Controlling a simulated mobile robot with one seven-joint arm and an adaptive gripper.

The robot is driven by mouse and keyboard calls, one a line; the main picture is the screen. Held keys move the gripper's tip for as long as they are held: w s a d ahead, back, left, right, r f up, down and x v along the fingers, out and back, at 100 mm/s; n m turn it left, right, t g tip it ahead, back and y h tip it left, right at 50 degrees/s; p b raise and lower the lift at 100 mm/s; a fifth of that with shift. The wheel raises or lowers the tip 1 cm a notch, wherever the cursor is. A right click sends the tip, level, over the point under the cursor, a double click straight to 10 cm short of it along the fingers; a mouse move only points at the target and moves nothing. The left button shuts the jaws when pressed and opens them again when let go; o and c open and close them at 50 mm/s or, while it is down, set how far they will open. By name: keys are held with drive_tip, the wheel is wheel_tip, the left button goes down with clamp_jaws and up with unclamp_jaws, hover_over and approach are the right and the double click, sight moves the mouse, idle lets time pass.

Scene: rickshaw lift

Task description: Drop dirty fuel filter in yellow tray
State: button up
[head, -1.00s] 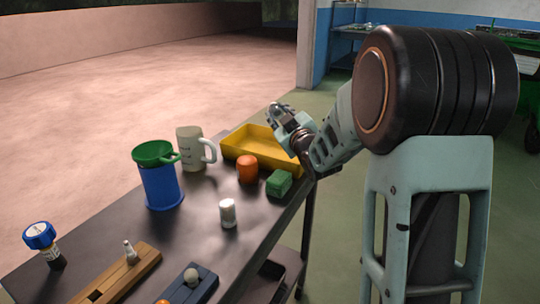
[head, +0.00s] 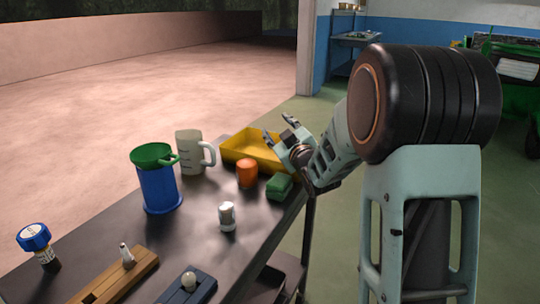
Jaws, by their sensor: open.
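The yellow tray (head: 236,146) sits at the far right end of the dark table. My gripper (head: 278,127) is open over the tray's right part, fingers apart, with nothing visible between them. My gripper hides part of the tray's inside, and I see no filter in the part that shows. A small white cylinder with a grey top (head: 227,217) stands upright near the table's right edge. It may be a fuel filter, but I cannot tell whether it is clean or dirty.
An orange cylinder (head: 246,173) and a green block (head: 279,187) stand just in front of the tray. A pale jug (head: 190,153), a blue container with green funnel (head: 160,190) and a blue-capped jar (head: 37,240) stand left. Wooden (head: 128,275) and blue (head: 192,290) holders lie in front.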

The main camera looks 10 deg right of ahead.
drive_tip(key=s+d, duration=0.2)
drive_tip(key=s, duration=0.9)
drive_tip(key=shift+s, duration=0.4)
